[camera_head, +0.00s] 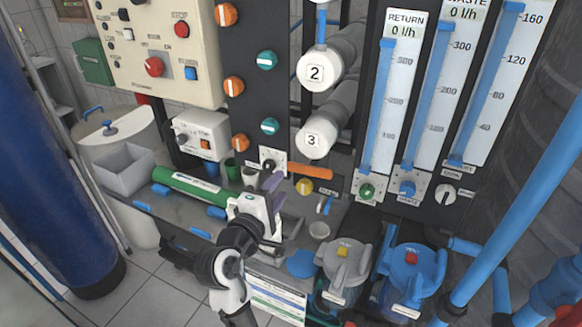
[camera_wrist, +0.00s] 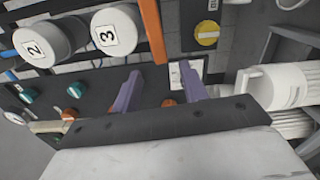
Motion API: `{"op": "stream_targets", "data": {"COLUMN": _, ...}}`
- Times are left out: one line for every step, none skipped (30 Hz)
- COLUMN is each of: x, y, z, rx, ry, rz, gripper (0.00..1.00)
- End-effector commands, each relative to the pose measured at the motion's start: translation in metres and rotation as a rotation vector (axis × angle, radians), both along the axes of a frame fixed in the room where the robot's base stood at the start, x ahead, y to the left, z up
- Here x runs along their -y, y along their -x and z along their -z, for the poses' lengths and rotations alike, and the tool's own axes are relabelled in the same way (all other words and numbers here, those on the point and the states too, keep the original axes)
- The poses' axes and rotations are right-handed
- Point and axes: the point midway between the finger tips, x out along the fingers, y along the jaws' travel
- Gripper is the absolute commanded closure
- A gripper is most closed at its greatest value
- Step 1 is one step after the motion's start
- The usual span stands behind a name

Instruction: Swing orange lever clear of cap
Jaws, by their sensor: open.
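The orange lever (camera_head: 310,171) is a flat bar lying nearly level just below the white end cap numbered 3 (camera_head: 315,143). In the wrist view the lever (camera_wrist: 152,30) runs upright in the picture, close beside cap 3 (camera_wrist: 116,31). The cap numbered 2 (camera_head: 315,75) is above cap 3 in the head view. My gripper (camera_head: 271,183) has purple fingers and is just left of the lever's left end. In the wrist view my gripper (camera_wrist: 160,85) is open, fingers apart, with the lever's near end beyond the gap. I see no contact with the lever.
A yellow knob (camera_head: 304,186) is just below the lever. A white switch plate (camera_head: 271,163) is by my fingers. Flowmeters (camera_head: 388,110) and filter housings (camera_head: 411,272) stand right.

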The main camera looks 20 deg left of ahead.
Motion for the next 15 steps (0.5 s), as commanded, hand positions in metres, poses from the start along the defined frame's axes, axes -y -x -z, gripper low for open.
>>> {"op": "stream_targets", "data": {"x": 0.001, "y": -0.012, "z": -0.004, "rx": 0.001, "ry": 0.002, "rz": 0.003, "gripper": 0.56}}
{"op": "stream_targets", "data": {"x": 0.001, "y": -0.019, "z": -0.004, "rx": 0.001, "ry": 0.001, "rz": 0.003, "gripper": 0.56}}
{"op": "stream_targets", "data": {"x": 0.002, "y": -0.027, "z": -0.003, "rx": 0.0, "ry": 0.001, "rz": 0.003, "gripper": 0.56}}
{"op": "stream_targets", "data": {"x": 0.002, "y": -0.033, "z": -0.004, "rx": 0.001, "ry": 0.001, "rz": 0.002, "gripper": 0.56}}
{"op": "stream_targets", "data": {"x": 0.001, "y": -0.038, "z": -0.003, "rx": 0.0, "ry": 0.0, "rz": 0.001, "gripper": 0.56}}
{"op": "stream_targets", "data": {"x": 0.002, "y": -0.045, "z": -0.003, "rx": 0.001, "ry": 0.0, "rz": 0.001, "gripper": 0.56}}
{"op": "stream_targets", "data": {"x": 0.002, "y": -0.05, "z": -0.003, "rx": 0.001, "ry": 0.0, "rz": 0.001, "gripper": 0.56}}
{"op": "stream_targets", "data": {"x": 0.002, "y": -0.054, "z": -0.003, "rx": 0.001, "ry": 0.0, "rz": 0.001, "gripper": 0.56}}
{"op": "stream_targets", "data": {"x": 0.002, "y": -0.059, "z": -0.002, "rx": 0.0, "ry": 0.0, "rz": 0.0, "gripper": 0.56}}
{"op": "stream_targets", "data": {"x": 0.002, "y": -0.062, "z": -0.002, "rx": 0.001, "ry": 0.0, "rz": -0.001, "gripper": 0.56}}
{"op": "stream_targets", "data": {"x": 0.002, "y": -0.065, "z": -0.002, "rx": 0.001, "ry": 0.0, "rz": -0.001, "gripper": 0.56}}
{"op": "stream_targets", "data": {"x": 0.002, "y": -0.068, "z": -0.002, "rx": 0.002, "ry": 0.0, "rz": -0.001, "gripper": 0.56}}
{"op": "stream_targets", "data": {"x": 0.002, "y": -0.07, "z": -0.002, "rx": 0.002, "ry": -0.001, "rz": -0.001, "gripper": 0.56}}
{"op": "stream_targets", "data": {"x": 0.002, "y": -0.071, "z": -0.001, "rx": 0.002, "ry": -0.001, "rz": -0.002, "gripper": 0.56}}
{"op": "stream_targets", "data": {"x": 0.002, "y": -0.073, "z": -0.001, "rx": 0.001, "ry": -0.001, "rz": -0.002, "gripper": 0.56}}
